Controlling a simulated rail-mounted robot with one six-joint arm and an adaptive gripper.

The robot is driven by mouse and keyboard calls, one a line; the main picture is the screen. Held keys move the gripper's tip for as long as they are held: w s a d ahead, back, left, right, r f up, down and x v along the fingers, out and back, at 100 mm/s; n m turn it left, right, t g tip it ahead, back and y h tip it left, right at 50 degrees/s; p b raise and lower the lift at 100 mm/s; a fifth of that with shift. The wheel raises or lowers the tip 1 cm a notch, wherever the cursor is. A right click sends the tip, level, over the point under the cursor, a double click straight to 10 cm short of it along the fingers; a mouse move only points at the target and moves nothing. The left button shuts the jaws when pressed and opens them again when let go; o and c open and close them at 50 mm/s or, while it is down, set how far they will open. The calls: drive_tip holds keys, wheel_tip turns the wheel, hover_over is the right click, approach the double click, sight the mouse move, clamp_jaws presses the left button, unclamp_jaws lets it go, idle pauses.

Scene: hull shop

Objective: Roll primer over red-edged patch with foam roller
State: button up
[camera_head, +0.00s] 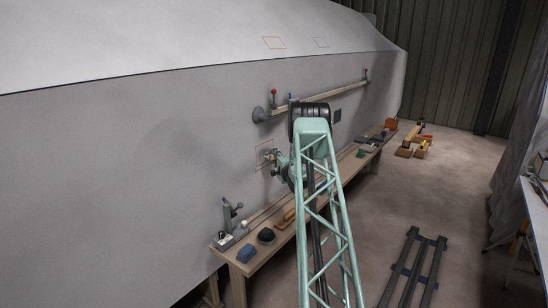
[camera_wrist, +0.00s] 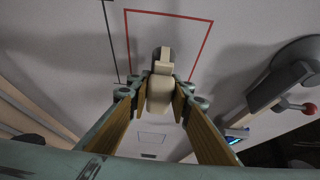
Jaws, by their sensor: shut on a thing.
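The red-edged patch (camera_head: 262,149) is a thin red outline on the grey hull side, just above the bench. In the wrist view the red outline (camera_wrist: 207,42) stands around the far end of the tool. My gripper (camera_wrist: 160,92) is shut on a cream-coloured tool, apparently the foam roller (camera_wrist: 160,84), with a darker grey end toward the hull. In the head view my gripper (camera_head: 277,161) is at the patch and partly covers it. I cannot tell whether the roller touches the hull. Its handle end lies between the wooden-faced fingers.
A bar (camera_head: 325,101) with suction cups and red knobs crosses the hull above the patch. A dark rack (camera_head: 412,268) lies on the floor at right.

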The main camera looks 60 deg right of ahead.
drive_tip(key=shift+o, duration=0.7)
drive_tip(key=shift+c, duration=0.7)
drive_tip(key=a+f+b, duration=0.1)
drive_tip(key=a+f, duration=0.1)
drive_tip(key=a, duration=0.5)
drive_tip(key=shift+w+a+f+b, duration=0.15)
drive_tip(key=shift+f+b, duration=0.05)
drive_tip(key=shift+b, duration=0.1)
drive_tip(key=shift+w+b, duration=0.35)
drive_tip(key=shift+w, duration=0.6)
idle(0.7)
drive_tip(key=shift+d, duration=0.2)
drive_tip(key=shift+d+b, duration=0.4)
drive_tip(key=shift+d, duration=0.95)
drive_tip(key=shift+d, duration=0.1)
